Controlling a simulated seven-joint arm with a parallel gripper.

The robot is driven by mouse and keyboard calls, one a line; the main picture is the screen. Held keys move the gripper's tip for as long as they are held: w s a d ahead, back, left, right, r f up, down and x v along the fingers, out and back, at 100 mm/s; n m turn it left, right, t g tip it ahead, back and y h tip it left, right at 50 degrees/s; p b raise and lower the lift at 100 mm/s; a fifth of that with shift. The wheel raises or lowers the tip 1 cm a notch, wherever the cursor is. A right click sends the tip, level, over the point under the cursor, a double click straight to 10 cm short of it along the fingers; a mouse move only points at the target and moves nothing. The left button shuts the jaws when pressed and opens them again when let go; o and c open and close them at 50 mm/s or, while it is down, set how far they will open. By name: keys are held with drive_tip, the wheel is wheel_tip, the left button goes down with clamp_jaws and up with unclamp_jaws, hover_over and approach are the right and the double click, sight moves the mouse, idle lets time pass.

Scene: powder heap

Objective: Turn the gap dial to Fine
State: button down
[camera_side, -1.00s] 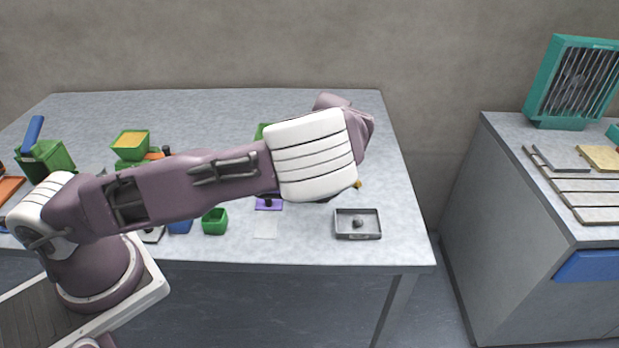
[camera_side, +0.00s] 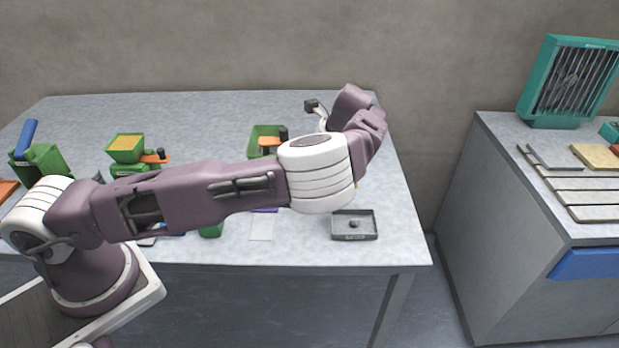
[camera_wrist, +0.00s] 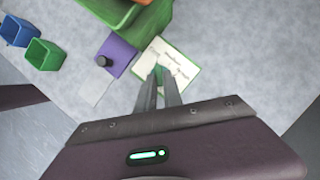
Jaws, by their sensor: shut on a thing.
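In the wrist view my gripper (camera_wrist: 158,74) points down at a white card (camera_wrist: 184,76) with small printed words, too blurred to read surely. Its fingers are close together on a small part at the card's near left side, edged in green. I take this part to be the gap dial, but the fingers cover most of it and its setting cannot be told. A green machine body (camera_wrist: 108,10) with an orange part stands just beyond the card. In the side view my own arm hides the fingers and the card; the green machine (camera_side: 262,132) shows behind my arm.
A purple block (camera_wrist: 122,50) with a black knob stands left of the card. Blue (camera_wrist: 17,30) and green (camera_wrist: 44,54) cups stand farther left. A grey tray (camera_side: 368,232) lies near the table's front right. Table right of the card is clear.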

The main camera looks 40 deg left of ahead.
drive_tip(key=shift+f, duration=0.1)
idle(0.3)
drive_tip(key=c, duration=1.5)
unclamp_jaws()
drive_tip(key=v, duration=0.7)
